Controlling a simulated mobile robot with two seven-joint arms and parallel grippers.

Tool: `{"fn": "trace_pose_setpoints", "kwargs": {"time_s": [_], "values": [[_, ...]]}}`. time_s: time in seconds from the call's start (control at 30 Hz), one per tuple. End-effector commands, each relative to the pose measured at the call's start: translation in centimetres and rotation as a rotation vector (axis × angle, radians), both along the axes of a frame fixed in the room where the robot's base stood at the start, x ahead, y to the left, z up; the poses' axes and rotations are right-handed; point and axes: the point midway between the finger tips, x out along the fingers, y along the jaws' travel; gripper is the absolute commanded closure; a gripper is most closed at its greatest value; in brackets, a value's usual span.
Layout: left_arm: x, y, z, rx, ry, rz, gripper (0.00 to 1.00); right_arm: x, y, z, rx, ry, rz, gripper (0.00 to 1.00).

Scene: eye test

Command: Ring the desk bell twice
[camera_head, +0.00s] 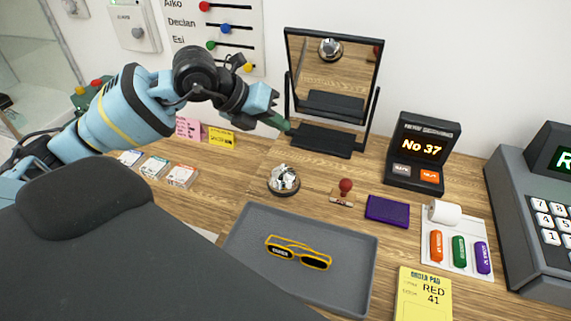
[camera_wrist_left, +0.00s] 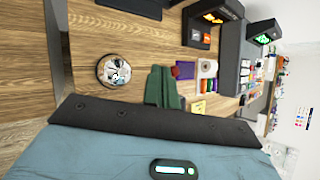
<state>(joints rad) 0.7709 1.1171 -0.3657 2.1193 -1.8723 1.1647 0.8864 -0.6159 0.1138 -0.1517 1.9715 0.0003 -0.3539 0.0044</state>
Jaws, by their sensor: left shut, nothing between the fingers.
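The desk bell (camera_head: 283,179), a shiny silver dome on a dark round base, stands on the wooden counter just behind the grey tray. It also shows in the left wrist view (camera_wrist_left: 114,70), left of the fingers. My left gripper (camera_head: 286,125) has green fingers, which are shut and empty. In the head view they are in the air above and behind the bell, in front of the mirror's lower left part, and apart from the bell. The fingers also show in the left wrist view (camera_wrist_left: 162,88). My right gripper is not in view.
A tilting mirror (camera_head: 336,70) at the back reflects the bell. A red-knobbed stamp (camera_head: 345,187), purple pad (camera_head: 388,211), number display (camera_head: 421,150) and cash register (camera_head: 535,245) stand to the right. Card stacks (camera_head: 155,166) lie left.

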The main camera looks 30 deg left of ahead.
Motion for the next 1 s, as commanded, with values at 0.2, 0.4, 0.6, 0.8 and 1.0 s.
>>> {"fn": "trace_pose_setpoints", "kwargs": {"time_s": [0.2,0.4,0.6,0.8,1.0], "values": [[0.0,0.0,-1.2,0.0,0.006,0.0,1.0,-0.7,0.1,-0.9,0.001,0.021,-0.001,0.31],[0.0,0.0,-3.9,0.001,0.011,0.0,1.0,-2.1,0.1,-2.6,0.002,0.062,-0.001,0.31],[0.0,0.0,-6.4,0.001,0.01,0.0,1.0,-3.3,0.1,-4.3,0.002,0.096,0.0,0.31],[0.0,0.0,-8.2,0.0,0.007,-0.001,1.0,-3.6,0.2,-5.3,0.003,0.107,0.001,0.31],[0.0,0.0,-8.8,-0.001,0.002,0.0,1.0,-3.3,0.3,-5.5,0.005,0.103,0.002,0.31]]}}
